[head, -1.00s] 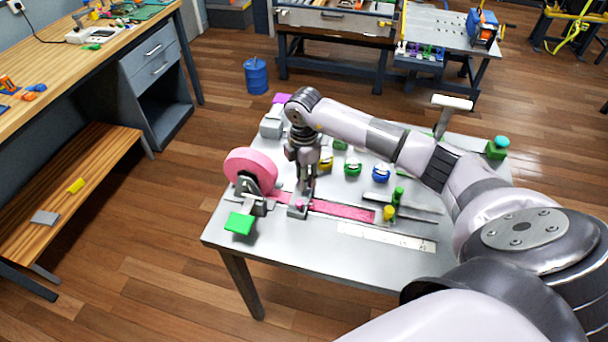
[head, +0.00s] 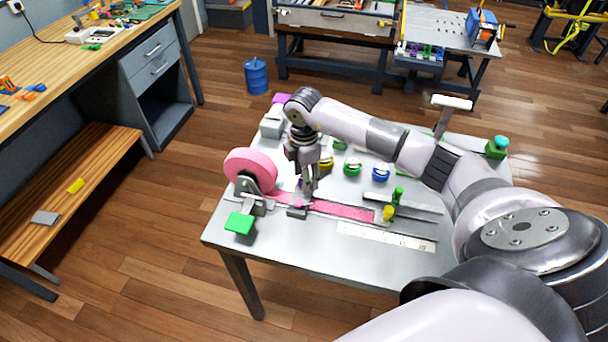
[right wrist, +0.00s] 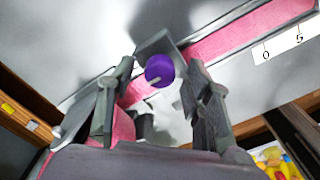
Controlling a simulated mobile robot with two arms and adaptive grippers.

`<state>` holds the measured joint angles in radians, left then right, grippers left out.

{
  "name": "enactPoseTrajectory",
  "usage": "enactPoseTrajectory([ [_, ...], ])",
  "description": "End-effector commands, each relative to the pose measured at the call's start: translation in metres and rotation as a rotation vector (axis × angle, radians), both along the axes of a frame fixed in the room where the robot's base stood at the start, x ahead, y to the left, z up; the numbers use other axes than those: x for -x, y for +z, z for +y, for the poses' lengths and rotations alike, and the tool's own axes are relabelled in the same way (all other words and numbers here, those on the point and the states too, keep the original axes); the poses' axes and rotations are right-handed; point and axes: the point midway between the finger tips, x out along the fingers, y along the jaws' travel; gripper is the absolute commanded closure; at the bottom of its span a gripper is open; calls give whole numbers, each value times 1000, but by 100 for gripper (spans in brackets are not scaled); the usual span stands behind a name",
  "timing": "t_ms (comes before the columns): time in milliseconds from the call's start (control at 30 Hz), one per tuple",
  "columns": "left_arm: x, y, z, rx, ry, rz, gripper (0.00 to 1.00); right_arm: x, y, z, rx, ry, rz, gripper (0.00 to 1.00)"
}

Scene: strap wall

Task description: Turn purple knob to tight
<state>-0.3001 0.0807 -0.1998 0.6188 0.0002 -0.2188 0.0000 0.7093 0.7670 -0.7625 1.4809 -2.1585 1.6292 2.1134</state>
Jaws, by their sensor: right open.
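The purple knob (right wrist: 159,69) is a round cap with a small pale mark near its lower edge, on a grey clamp plate (right wrist: 155,43) across the pink strap (right wrist: 250,33). My right gripper (right wrist: 161,78) is open, one finger on each side of the knob in the right wrist view; I cannot tell whether they touch it. In the head view my right gripper (head: 308,192) points down at the clamp beside the pink strap roll (head: 249,170) and mostly hides the knob. No label for tight can be read. My left gripper is not in view.
A green block (head: 239,223) sits at the table's front left. Yellow, green and blue knobs (head: 381,174) stand behind the strap. A white ruler (head: 385,237) lies in front of it.

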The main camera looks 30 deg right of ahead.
Motion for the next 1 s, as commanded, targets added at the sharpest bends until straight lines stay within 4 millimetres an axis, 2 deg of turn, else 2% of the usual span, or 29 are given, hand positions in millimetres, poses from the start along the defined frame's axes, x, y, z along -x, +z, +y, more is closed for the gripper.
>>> enactPoseTrajectory([
  [167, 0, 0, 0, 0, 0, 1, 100, -2, 20, 0, 1, 1, -6, 54],
  [400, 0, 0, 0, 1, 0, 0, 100, -2, 71, 0, 0, 1, -6, 54],
  [600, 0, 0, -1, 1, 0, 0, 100, -1, 105, -1, 0, -1, -4, 54],
  [800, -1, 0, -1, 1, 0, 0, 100, -1, 119, 0, 0, 0, -1, 54],
  [1000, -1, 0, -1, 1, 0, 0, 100, 0, 120, 0, 0, -1, -1, 54],
])
